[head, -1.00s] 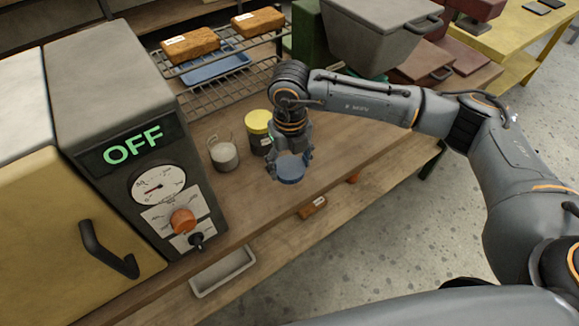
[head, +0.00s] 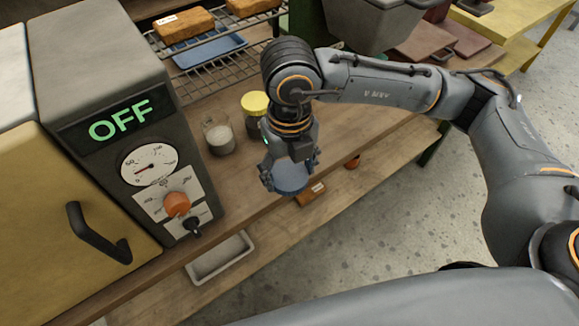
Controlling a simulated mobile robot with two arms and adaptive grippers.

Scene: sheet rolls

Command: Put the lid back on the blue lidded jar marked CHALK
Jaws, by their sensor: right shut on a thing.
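My right gripper (head: 290,178) points down near the front edge of the wooden bench. It is shut on a round blue thing (head: 291,180), which looks like the blue lid; the fingers hide part of it. Whether a jar stands under it cannot be seen, and no CHALK marking shows. A jar with a yellow lid (head: 255,103) stands just behind the gripper, partly hidden by my arm. My left gripper is not in view.
A clear jar with pale contents (head: 220,138) stands left of the yellow-lidded jar. An oven with an OFF display (head: 121,119) stands at the left. A wire rack (head: 215,78) with loaves and a blue tray (head: 209,51) is behind. A pale tray (head: 220,258) sits below the bench.

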